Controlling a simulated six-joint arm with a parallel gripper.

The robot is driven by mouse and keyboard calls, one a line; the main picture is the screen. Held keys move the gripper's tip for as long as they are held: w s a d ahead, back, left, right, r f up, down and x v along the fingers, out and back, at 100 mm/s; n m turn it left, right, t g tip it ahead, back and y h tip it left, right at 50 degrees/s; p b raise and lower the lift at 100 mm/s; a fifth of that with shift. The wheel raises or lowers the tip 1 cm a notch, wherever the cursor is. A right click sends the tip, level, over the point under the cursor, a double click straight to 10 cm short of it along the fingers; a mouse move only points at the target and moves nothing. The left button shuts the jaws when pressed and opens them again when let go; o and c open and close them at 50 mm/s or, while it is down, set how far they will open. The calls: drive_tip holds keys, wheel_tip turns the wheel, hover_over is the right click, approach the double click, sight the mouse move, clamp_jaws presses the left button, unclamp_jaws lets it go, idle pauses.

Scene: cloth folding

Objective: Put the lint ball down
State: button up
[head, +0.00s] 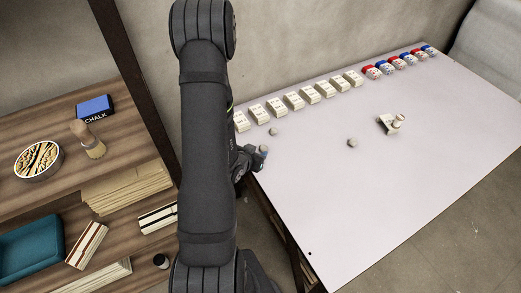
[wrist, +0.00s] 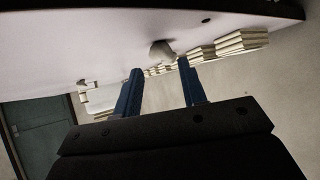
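A small grey lint ball (head: 274,131) lies on the pale table near its left end. A second grey lump (head: 352,142) lies further right on the table. My gripper (head: 263,151) is at the table's left edge, partly hidden behind my arm. In the wrist view, my gripper's two blue fingers (wrist: 159,68) are spread apart with nothing held between them. A pale grey lump (wrist: 161,50) shows just beyond the fingertips, apart from them; I cannot tell for certain which of the two lumps it is.
The table (head: 400,190) has a row of cream blocks (head: 293,100) and red and blue pieces (head: 397,63) along its back edge. A small pale device (head: 390,124) stands right of centre. The table's front is mostly clear. A wooden shelf (head: 60,112) holds brushes, boxes and a bowl at left.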

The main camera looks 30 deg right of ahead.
sight(263, 149)
drive_tip(key=shift+v, duration=0.75)
drive_tip(key=shift+o, duration=1.3)
drive_tip(key=shift+s+a+r, duration=0.3)
drive_tip(key=shift+a+r, duration=0.05)
drive_tip(key=shift+a, duration=0.15)
drive_tip(key=shift+x, duration=3.9)
drive_tip(key=shift+r, duration=0.1)
drive_tip(key=shift+c, duration=0.4)
clamp_jaws()
